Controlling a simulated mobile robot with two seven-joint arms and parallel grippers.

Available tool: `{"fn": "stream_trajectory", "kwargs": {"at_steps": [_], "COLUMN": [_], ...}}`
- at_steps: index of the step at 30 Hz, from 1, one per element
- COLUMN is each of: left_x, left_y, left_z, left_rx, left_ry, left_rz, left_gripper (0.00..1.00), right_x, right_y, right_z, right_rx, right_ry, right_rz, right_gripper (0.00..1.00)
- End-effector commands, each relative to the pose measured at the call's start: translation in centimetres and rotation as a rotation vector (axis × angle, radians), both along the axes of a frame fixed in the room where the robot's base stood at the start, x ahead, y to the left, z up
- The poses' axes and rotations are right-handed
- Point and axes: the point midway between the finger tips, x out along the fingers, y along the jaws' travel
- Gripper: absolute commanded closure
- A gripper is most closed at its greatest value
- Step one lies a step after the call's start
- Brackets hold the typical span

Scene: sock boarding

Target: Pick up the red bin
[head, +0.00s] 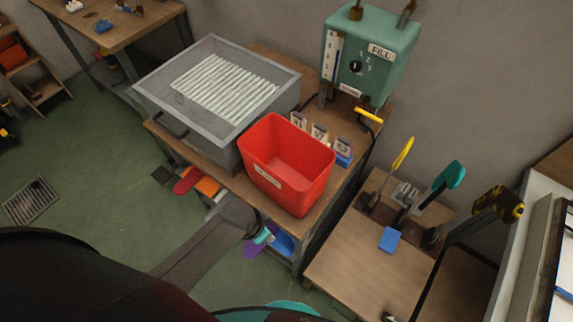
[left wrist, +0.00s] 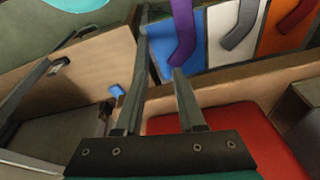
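The red bin (head: 318,184) stands upright on the wooden bench, open at the top, with a pale label on its front. I see no contents in it. My left arm comes in from the lower left, with its gripper (head: 270,238) at the bench's front, below and in front of the bin. In the left wrist view my left gripper (left wrist: 158,75) shows two separated fingers, open with nothing between them. A red surface (left wrist: 235,135) behind the fingers there looks like the bin. I cannot make out my right gripper.
A grey tray (head: 290,88) with white slats stands left of the bin. Small number cards (head: 319,133) and a green machine (head: 372,50) are behind it. Coloured fronts with purple (left wrist: 183,35), grey and orange pieces hang below the bench edge. A lower table (head: 340,262) is at right.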

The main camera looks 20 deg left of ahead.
Motion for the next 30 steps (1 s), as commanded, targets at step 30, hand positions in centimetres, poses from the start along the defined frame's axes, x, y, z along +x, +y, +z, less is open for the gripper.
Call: {"fn": "stream_trajectory", "kwargs": {"at_steps": [30], "left_x": [7.2], "left_y": [-3.1], "left_z": [25.7], "left_rx": [0.193], "left_ry": [-0.027], "left_rz": [-1.166], "left_gripper": [0.61], "right_x": [-0.9], "right_y": [0.8], "right_z": [4.6], "right_rx": [0.011], "right_ry": [0.013], "right_rz": [0.001], "right_gripper": [0.5]}}
